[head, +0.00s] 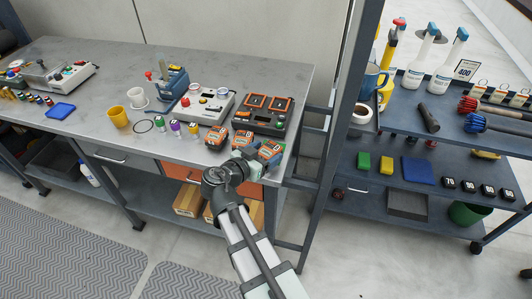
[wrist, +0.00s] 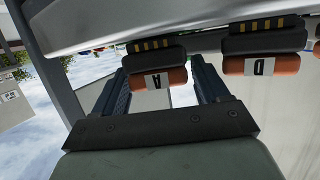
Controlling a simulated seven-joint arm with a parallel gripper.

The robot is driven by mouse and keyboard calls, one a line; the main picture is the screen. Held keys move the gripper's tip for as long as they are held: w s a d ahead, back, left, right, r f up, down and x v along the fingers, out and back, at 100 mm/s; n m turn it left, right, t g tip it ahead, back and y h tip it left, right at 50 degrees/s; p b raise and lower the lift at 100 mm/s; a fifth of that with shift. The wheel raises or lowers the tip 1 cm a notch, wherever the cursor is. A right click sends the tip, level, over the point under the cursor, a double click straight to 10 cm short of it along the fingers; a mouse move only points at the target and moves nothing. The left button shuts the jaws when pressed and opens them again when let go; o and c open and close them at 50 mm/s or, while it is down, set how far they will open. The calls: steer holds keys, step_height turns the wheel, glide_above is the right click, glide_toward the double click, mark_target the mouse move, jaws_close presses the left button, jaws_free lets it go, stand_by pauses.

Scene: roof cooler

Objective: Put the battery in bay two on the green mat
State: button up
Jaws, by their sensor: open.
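My gripper (head: 259,151) is open at the front right edge of the workbench, beside orange-and-black batteries. In the wrist view a battery marked A (wrist: 158,79) appears between my two fingers, with a gap on its right; its depth between them is unclear. A battery marked D (wrist: 262,66) is to its right. In the head view, batteries stand along the bench front (head: 215,137), (head: 242,139), partly hidden by my gripper. A dark charger (head: 283,124) with two orange-framed bays is behind them. Bay numbers are unreadable. A flat green piece (head: 363,161), possibly the mat, lies on the right rack's lower shelf.
A grey control box (head: 208,105) stands left of the charger, with small coloured pots in front. A yellow cup (head: 118,117) and blue mat (head: 60,110) are farther left. A dark upright post (head: 337,120) separates the bench from the rack. Yellow (head: 385,164) and blue (head: 418,170) pieces are beside the green one.

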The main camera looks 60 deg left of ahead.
steer(key=v, duration=1.1)
steer(key=shift+s, duration=0.2)
steer(key=shift+r+n, duration=0.1)
steer(key=shift+n, duration=0.2)
